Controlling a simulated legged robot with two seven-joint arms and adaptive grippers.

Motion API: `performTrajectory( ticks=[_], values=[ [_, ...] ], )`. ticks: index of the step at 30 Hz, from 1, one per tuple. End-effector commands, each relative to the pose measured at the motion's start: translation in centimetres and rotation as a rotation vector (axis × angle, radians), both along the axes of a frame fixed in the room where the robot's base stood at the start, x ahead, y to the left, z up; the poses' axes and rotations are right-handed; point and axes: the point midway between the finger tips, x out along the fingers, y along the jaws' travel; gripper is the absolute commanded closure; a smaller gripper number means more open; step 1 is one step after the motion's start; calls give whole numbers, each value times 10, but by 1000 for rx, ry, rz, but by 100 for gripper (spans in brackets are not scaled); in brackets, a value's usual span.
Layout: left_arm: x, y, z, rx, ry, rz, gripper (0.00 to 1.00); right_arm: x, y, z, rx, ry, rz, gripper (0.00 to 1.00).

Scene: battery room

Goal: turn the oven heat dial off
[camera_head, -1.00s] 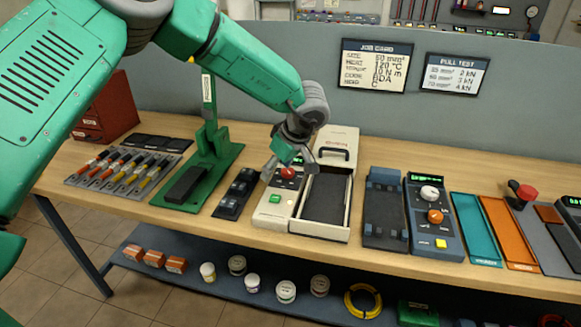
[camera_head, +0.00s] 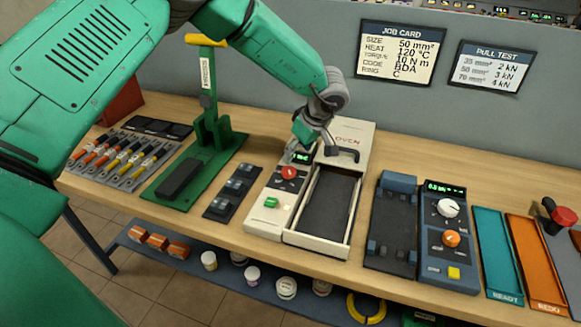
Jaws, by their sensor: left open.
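The oven (camera_head: 349,134) is a pale box on the bench with an open tray (camera_head: 325,205) in front. Its control strip is on the left side, with a red heat dial (camera_head: 289,173), a green button (camera_head: 271,202) and a small green display (camera_head: 301,157). My left gripper (camera_head: 304,148) is open and empty, just behind the red dial, beside the display and the oven's dark handle. It appears apart from the dial. The dial's exact angle is too small to read. My right gripper is out of view.
A green press (camera_head: 205,140) and a dark switch block (camera_head: 233,192) stand left of the oven. Right of it are a dark fixture (camera_head: 392,225), a blue control unit (camera_head: 446,240) and teal and orange trays (camera_head: 497,250). The job card (camera_head: 399,51) hangs behind.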

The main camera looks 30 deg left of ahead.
Motion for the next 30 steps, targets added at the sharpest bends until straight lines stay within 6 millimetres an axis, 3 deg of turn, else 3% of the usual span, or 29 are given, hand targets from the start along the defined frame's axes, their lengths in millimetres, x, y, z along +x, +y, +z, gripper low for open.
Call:
performTrajectory(
  ticks=[6,12,18,26,30],
  values=[
    [5,18,-46,3,4,0,44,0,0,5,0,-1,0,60],
    [6,29,-72,2,2,0,44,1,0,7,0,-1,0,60],
    [8,34,-83,1,0,-1,44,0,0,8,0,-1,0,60],
    [8,34,-84,1,0,-1,44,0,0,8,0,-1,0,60],
    [8,34,-84,1,0,-1,94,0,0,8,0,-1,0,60]
  ],
)
